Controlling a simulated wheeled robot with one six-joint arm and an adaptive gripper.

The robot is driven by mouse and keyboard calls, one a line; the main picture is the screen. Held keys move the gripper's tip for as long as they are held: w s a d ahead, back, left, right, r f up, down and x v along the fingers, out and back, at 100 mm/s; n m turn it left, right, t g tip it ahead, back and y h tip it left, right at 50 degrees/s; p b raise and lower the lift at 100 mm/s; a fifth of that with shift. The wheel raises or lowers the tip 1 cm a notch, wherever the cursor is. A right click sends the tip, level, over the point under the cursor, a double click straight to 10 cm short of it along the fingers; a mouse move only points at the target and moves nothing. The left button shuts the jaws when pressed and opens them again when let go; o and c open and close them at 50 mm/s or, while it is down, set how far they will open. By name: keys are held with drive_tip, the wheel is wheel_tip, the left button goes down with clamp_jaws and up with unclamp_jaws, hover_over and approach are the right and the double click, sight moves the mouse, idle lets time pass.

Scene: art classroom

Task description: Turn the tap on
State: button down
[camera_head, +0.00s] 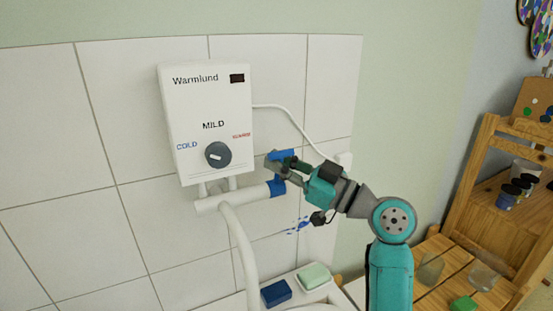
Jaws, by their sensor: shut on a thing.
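The tap is a white pipe fitting (212,203) below the white water heater (208,100). A white curved spout (240,245) runs down from it. Its blue handle (278,186) sits at the right end, with a blue upper part between the fingers. My gripper (279,162) is shut on the blue handle, reaching in from the right. The gripper fingers hide part of the handle. Whether water runs from the spout cannot be seen, as its lower end is out of the picture.
The heater has a dark round knob (218,154). A white cable (290,118) loops right along the tiled wall. Below lie a blue sponge or soap (276,293) and a green soap (314,275) in a dish. A wooden shelf (480,195) with jars stands at the right.

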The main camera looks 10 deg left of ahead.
drive_tip(key=shift+s+d+f+y, duration=0.1)
drive_tip(key=shift+s+d+y, duration=0.05)
drive_tip(key=shift+y, duration=0.15)
drive_tip(key=c, duration=1.2)
unclamp_jaws()
drive_tip(key=v, duration=1.2)
